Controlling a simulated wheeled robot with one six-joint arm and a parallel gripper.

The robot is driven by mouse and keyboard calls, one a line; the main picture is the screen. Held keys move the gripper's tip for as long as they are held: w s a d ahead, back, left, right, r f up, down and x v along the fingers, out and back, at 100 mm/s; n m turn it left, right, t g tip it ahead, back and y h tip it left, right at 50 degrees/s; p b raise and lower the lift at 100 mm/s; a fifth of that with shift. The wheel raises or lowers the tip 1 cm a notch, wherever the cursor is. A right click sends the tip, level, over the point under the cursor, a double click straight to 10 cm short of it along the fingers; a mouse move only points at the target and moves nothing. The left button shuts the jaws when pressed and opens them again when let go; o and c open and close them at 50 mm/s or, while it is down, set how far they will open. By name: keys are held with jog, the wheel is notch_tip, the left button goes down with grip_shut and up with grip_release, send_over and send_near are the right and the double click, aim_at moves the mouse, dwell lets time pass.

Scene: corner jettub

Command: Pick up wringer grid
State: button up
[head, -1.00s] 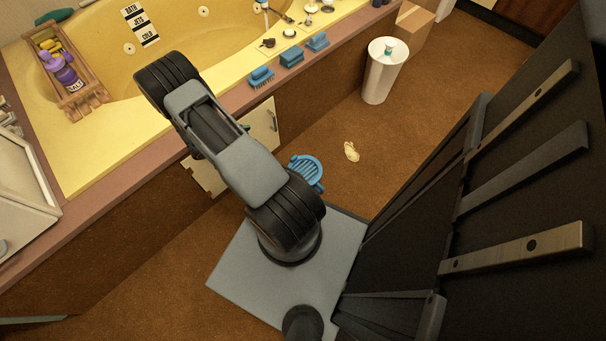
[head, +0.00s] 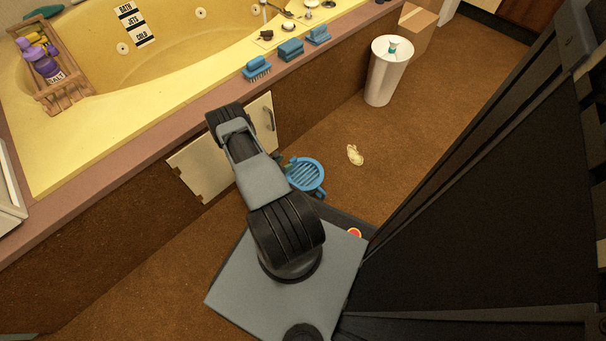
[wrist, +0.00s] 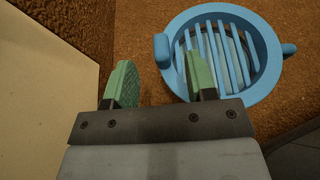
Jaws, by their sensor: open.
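The wringer grid is a round blue ring with parallel slats and small side tabs. In the wrist view the wringer grid (wrist: 256,50) fills the upper right. My gripper (wrist: 160,80) is open with green finger pads and nothing between them. Its right finger overlaps the grid's left part in the picture; I cannot tell whether they touch. In the head view my gripper is mostly hidden behind my arm, with a bit of green beside the grid.
A pale access panel (head: 205,172) on the tub side stands close to my arm. A crumpled pale item (head: 355,155) lies on the carpet. A white bin (head: 386,75) and a cardboard box (head: 417,28) stand farther back. Blue brushes (head: 291,49) sit on the tub ledge.

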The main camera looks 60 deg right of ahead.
aim_at(292, 159)
jog(key=b+x, duration=0.1)
jog(key=x, duration=0.1)
jog(key=b+x, duration=0.1)
jog(key=x, duration=0.2)
jog(key=shift+a+f+b, duration=0.1)
jog(key=shift+f+b, duration=0.25)
jog(key=shift+b, duration=0.05)
jog(key=shift+s+d+f, duration=0.1)
jog(key=shift+s+d, duration=0.05)
jog(key=shift+d, duration=0.35)
grip_shut()
